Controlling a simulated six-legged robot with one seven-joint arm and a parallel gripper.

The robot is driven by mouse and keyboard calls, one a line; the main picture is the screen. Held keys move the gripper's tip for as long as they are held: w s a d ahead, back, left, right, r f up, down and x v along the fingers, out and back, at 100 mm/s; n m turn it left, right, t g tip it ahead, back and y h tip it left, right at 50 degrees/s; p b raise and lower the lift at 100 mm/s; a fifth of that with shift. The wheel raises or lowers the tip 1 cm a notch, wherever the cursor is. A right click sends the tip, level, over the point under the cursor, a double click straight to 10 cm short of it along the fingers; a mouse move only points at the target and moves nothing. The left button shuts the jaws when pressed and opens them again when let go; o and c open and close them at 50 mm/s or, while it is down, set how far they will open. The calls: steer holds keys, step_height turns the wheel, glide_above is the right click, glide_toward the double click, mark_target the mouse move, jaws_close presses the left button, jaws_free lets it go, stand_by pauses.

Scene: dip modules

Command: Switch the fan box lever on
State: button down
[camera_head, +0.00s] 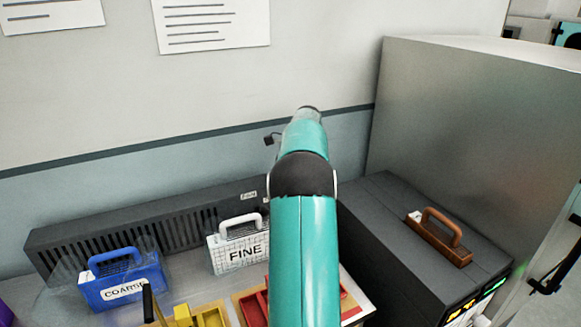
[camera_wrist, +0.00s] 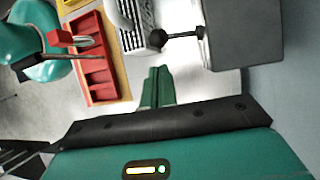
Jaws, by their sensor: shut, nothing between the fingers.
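The fan box looks to be the long dark vented box (camera_head: 140,225) along the wall in the head view; its right end is behind my arm. In the wrist view its dark grey end (camera_wrist: 245,35) is at the upper right. A black lever (camera_wrist: 183,36) sticks out from its left side and ends in a dark faceted knob (camera_wrist: 157,39). My gripper (camera_wrist: 157,72) has its green fingers shut and empty. They point toward the lever, a little below the knob in the picture, and seem apart from it. The arm hides the lever and gripper in the head view.
A white FINE module (camera_head: 240,246) and a blue COARSE module (camera_head: 122,280) stand before the vented box. A red tray (camera_wrist: 108,88) lies left of my fingers. A dark box with a brown handle (camera_head: 440,235) and a large grey cabinet (camera_head: 465,130) stand at right.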

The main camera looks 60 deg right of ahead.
steer(key=v, duration=0.7)
steer(key=shift+d+r, duration=0.25)
steer(key=w+a+r+n+h, duration=0.1)
steer(key=w+a+r+n, duration=0.2)
steer(key=a, duration=0.7)
steer(key=a+r+n+h, duration=0.2)
steer(key=a+r+n, duration=0.15)
steer(key=a, duration=0.65)
steer(key=w+a+r+n+h, duration=0.15)
steer(key=a+n, duration=0.35)
steer(key=a, duration=0.5)
steer(key=s+a+f+n+t, duration=0.1)
steer(key=s+a+f+n, duration=0.2)
steer(key=a, duration=0.4)
steer(key=s+a+f+n+t, duration=0.1)
steer(key=s+a+f+n, duration=0.2)
steer(key=s+a+n, duration=0.2)
steer(key=s+a+f+n+t, duration=0.2)
steer(key=s+a+n, duration=0.3)
steer(key=a, duration=0.4)
steer(key=shift+s+a+f+h, duration=0.45)
steer(key=shift+s+f, duration=0.2)
steer(key=shift+s, duration=0.2)
